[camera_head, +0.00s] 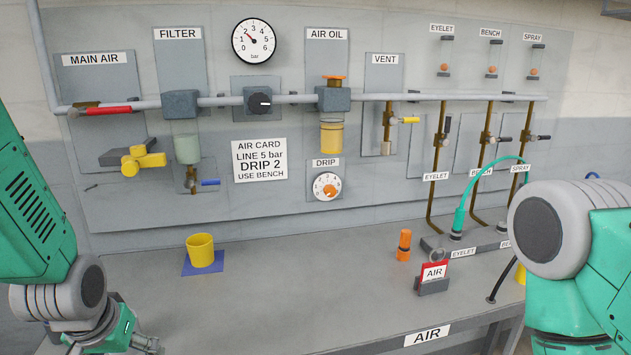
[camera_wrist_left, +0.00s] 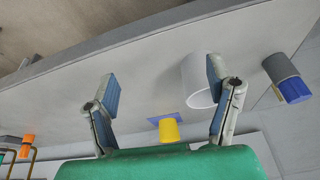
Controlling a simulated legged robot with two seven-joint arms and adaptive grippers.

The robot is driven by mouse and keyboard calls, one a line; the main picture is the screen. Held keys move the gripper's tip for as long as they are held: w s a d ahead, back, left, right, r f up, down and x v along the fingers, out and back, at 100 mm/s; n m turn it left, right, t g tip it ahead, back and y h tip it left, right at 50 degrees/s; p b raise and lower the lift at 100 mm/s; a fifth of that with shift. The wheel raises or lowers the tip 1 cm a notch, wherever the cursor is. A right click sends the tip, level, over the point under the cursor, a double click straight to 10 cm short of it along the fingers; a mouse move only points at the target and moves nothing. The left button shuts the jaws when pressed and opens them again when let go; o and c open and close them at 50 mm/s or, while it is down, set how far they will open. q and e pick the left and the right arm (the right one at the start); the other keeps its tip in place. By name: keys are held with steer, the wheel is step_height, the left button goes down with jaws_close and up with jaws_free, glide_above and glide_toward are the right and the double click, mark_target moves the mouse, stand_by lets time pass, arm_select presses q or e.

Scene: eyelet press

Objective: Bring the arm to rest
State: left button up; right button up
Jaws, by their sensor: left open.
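My left arm comes in at the left of the head view, with its gripper (camera_head: 146,343) low at the bottom left, over the near left part of the bench. In the left wrist view the gripper (camera_wrist_left: 160,88) has its two blue-padded fingers spread wide, with nothing held between them. The yellow cup (camera_head: 200,250) stands upright on a blue square (camera_head: 188,268), apart from the gripper. The cup also shows beyond the fingers in the left wrist view (camera_wrist_left: 169,130). My right arm shows at the right edge of the head view; its gripper is out of frame.
The grey bench (camera_head: 310,300) is clear in the middle. The panel behind carries pipes and valves. A pale cylinder (camera_wrist_left: 197,80) and a blue-ended cylinder (camera_wrist_left: 294,89) show in the wrist view.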

arm_select(q)
steer(key=s+d+f+m+g+b, duration=0.2)
steer(key=s+f+b, duration=0.3)
steer(key=s+f, duration=1.9)
step_height(320, 180, down, 4)
steer(key=shift+r+g+h, duration=0.15)
steer(key=shift+g+h, duration=0.25)
steer(key=shift+g, duration=0.3)
steer(key=shift+w+d, duration=0.1)
steer(key=shift+w, duration=0.1)
